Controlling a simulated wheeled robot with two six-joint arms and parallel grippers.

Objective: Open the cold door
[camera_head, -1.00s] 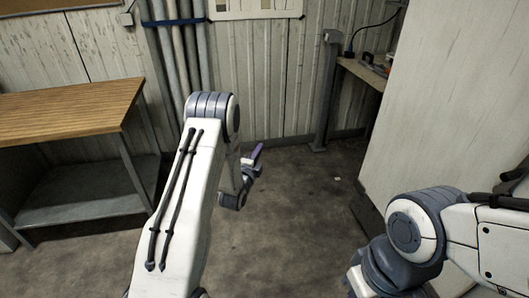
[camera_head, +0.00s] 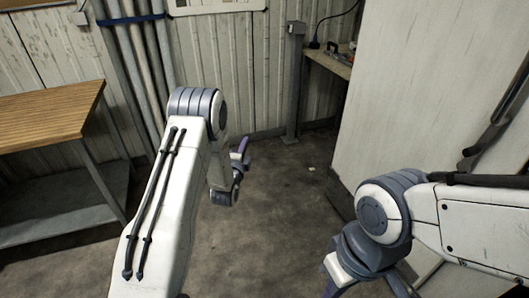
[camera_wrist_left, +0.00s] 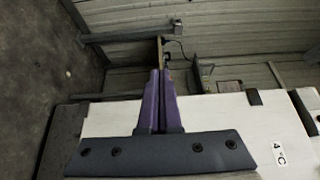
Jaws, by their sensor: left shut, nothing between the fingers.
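The cold door seems to belong to the tall white unit (camera_head: 400,90) on the right of the head view. A long dark bar (camera_head: 492,130), likely its handle, shows at the right edge above my right arm. Whether the door is shut I cannot tell. My left gripper (camera_head: 241,148), with purple fingers, is shut and empty, left of the unit and apart from the bar. My right gripper is below the picture.
A wooden-topped table (camera_head: 45,115) with a grey lower shelf stands at left. A grey post (camera_head: 293,85) and small bench (camera_head: 330,62) stand by the back wall. Open concrete floor (camera_head: 265,230) lies between table and unit.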

